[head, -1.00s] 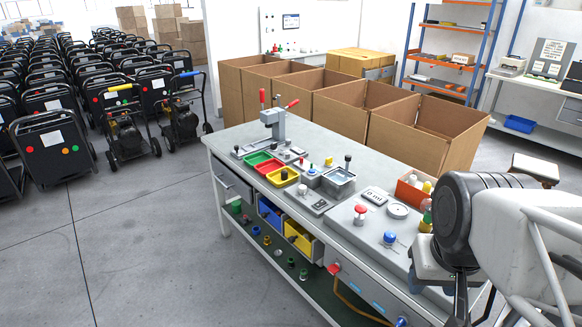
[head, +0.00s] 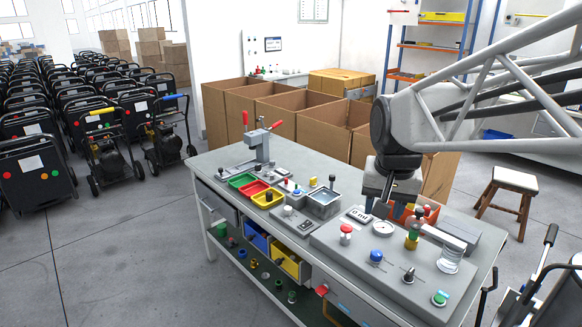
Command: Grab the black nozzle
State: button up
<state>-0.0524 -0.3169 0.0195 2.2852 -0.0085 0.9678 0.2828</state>
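A small black piece (head: 269,196) stands at the yellow tray (head: 262,204) on the workbench and may be the black nozzle; it is too small to be sure. Another black-topped upright piece (head: 332,180) stands by the square basin (head: 324,198), and a dark knob-like piece (head: 408,274) stands on the grey panel at the front right. My gripper (head: 381,208) points down over the right part of the bench, behind the gauge and well to the right of the trays. Its fingers are small and dark, and their opening is unclear. No held object can be made out.
A lever press with red handles (head: 262,146) stands at the bench's far left. Red and blue buttons, a round gauge (head: 383,228) and a clear cylinder (head: 450,258) crowd the right side. Cardboard boxes (head: 284,118) line the back. A stool (head: 508,198) stands right.

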jog(key=w+a+m, duration=0.1)
jog(key=w+a, duration=0.1)
jog(key=w, duration=0.7)
jog(key=w+a+m, duration=0.1)
jog(key=w+a, duration=0.2)
jog(key=w, duration=0.5)
jog(key=m+g, duration=0.2)
jog(key=m, duration=0.5)
send_over(268, 192)
jog(key=f, duration=2.9)
jog(key=shift+d+f, duration=0.2)
jog(key=shift+d, duration=0.05)
jog(key=shift+w+a+f, duration=0.15)
jog(key=shift+a+f, duration=0.05)
jog(key=shift+f, duration=0.1)
jog(key=shift+f, duration=1.3)
jog(key=shift+s+f, duration=0.2)
jog(key=shift+f, duration=2.4)
